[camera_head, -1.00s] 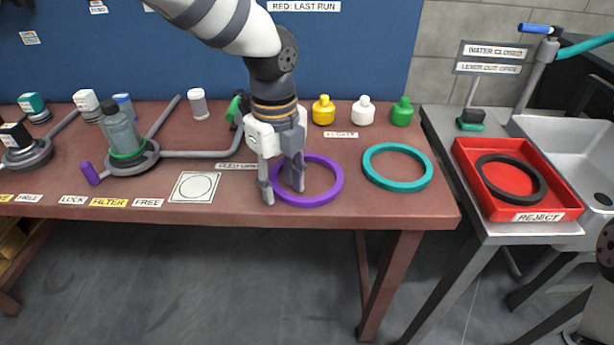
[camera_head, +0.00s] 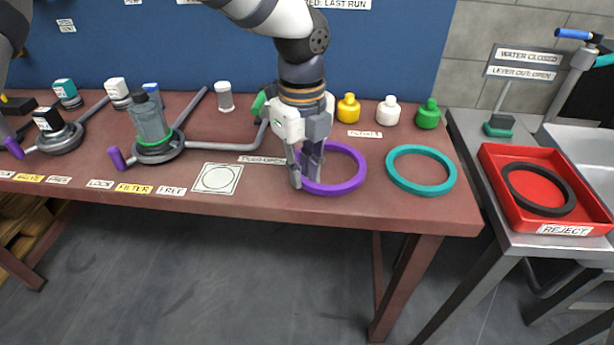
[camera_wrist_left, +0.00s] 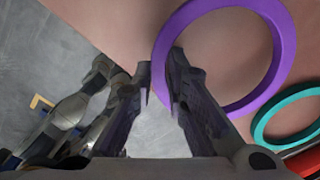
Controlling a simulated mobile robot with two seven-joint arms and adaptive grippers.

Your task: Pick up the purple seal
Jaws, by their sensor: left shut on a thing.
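The purple seal (camera_head: 350,183) is a flat ring on the brown bench near its front edge. It also shows in the left wrist view (camera_wrist_left: 284,50), partly cut off at the top. My left gripper (camera_head: 304,170) points down at the left side of the ring, with its fingers close together and shut on the rim. In the left wrist view my left gripper (camera_wrist_left: 160,72) has its right finger against the ring's left side; the exact contact is hard to see. The ring looks flat and at bench height. My right gripper is not in view.
A teal ring (camera_head: 447,187) lies just right of the purple one. Yellow (camera_head: 348,108), white (camera_head: 388,112) and green (camera_head: 428,115) bottles stand behind. A red reject tray (camera_head: 490,175) with a black ring (camera_head: 512,190) is at right. A bottle on a round fixture (camera_head: 152,130) stands left.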

